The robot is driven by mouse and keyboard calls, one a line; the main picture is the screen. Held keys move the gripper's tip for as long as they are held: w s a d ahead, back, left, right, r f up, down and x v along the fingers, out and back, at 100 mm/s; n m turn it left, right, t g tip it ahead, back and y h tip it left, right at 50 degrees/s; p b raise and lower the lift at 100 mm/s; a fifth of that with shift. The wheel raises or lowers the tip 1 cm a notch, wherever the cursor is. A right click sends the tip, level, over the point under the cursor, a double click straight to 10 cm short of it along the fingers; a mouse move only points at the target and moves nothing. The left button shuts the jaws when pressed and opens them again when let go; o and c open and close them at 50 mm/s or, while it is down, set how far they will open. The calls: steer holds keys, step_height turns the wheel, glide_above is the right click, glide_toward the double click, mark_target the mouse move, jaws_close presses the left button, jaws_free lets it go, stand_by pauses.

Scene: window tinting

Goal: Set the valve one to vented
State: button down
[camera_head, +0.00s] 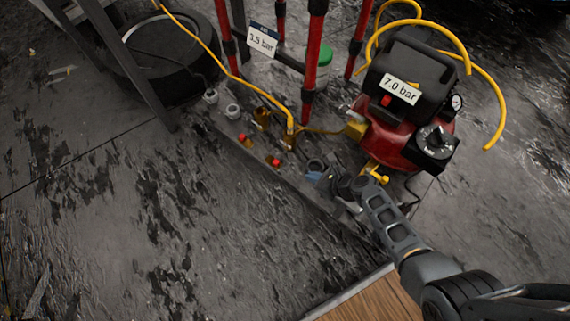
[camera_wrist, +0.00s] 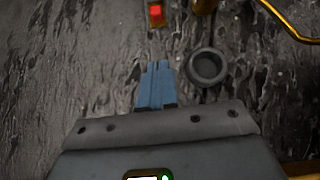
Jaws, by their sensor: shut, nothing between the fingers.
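A strip of fittings (camera_head: 262,178) lies on the floor, carrying brass parts with red tips. One red-tipped part (camera_head: 242,138) is left of centre and a second red-tipped part (camera_head: 275,162) is nearer my gripper. No readable valve number shows, so I cannot tell which is valve one or how it is set. My gripper (camera_head: 318,177) has blue fingers, shut and empty, at the right end of the strip. In the wrist view the shut fingers (camera_wrist: 156,70) point toward a red-tipped part (camera_wrist: 156,14), apart from it, with a dark round ring (camera_wrist: 207,67) just to their right.
A red and black compressor (camera_head: 399,90) marked 7.0 bar stands right of the strip, with yellow hoses around it. Red posts (camera_head: 316,55) and a 1.5 bar sign (camera_head: 262,40) rise behind. A tyre (camera_head: 165,55) lies at upper left. The floor at left is open.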

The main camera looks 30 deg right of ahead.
mark_target(277, 161)
steer(key=b+x, duration=0.7)
steer(key=x, duration=0.3)
steer(key=shift+s+d+f, duration=0.1)
steer(key=w, duration=0.1)
steer(key=w+a+b, duration=0.1)
steer(key=w, duration=0.1)
steer(key=shift+a, duration=0.1)
steer(key=shift+w+a, duration=0.2)
steer(key=shift+w, duration=0.3)
steer(key=w, duration=0.1)
steer(key=w+a+b, duration=0.1)
steer(key=shift+w+a, duration=0.1)
steer(key=shift+w, duration=0.3)
steer(key=shift+w+a, duration=0.1)
steer(key=shift+w, duration=0.2)
steer(key=shift+r, duration=0.2)
